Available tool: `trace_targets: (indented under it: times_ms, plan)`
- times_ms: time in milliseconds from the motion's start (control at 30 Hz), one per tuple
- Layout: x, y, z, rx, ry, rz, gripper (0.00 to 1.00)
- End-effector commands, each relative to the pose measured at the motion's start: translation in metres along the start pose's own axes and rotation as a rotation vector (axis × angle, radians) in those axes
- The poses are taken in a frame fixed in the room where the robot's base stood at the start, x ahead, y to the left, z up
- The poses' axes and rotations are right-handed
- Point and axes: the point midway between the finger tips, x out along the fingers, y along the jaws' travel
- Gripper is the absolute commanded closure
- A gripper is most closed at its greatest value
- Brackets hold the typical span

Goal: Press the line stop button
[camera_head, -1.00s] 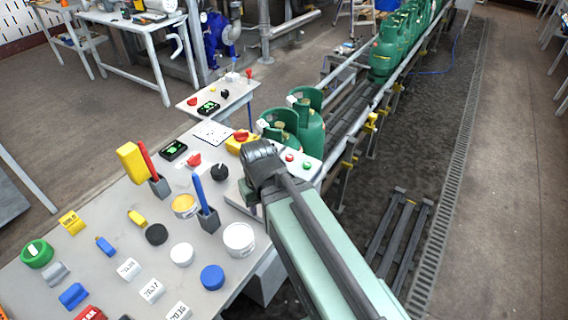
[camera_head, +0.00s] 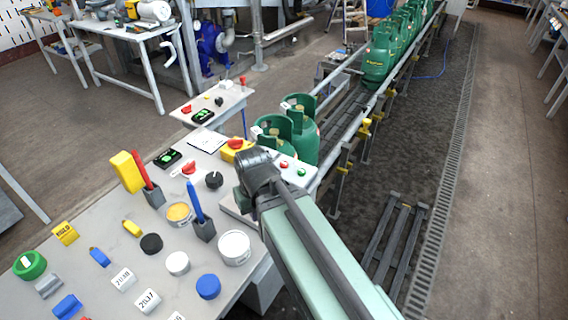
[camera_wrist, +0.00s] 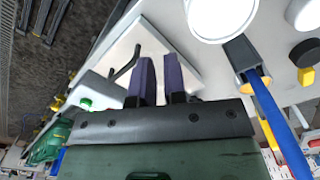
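A white control box (camera_head: 311,168) at the table's right edge carries a red button (camera_head: 284,163) and a green button (camera_head: 301,172).
Green gas cylinders (camera_head: 303,140) stand on the conveyor behind the box. The table holds a blue pen in a holder (camera_head: 204,230), a white tub (camera_head: 234,247), a black knob (camera_head: 214,180) and several loose pieces. A pallet (camera_head: 397,240) lies on the floor at right.

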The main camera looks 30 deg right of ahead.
Motion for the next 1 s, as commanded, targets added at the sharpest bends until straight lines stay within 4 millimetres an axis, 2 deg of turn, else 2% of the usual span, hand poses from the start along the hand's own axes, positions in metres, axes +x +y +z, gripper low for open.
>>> trace_targets:
  times_ms: [33, 67, 1000]
  plan:
    - [0.0, 0.0, 0.0, 0.0, 0.0, 0.0, 0.96]
    - [0.0, 0.0, 0.0, 0.0, 0.0, 0.0, 1.0]
    - [0.0, 0.0, 0.0, 0.0, 0.0, 0.0, 1.0]
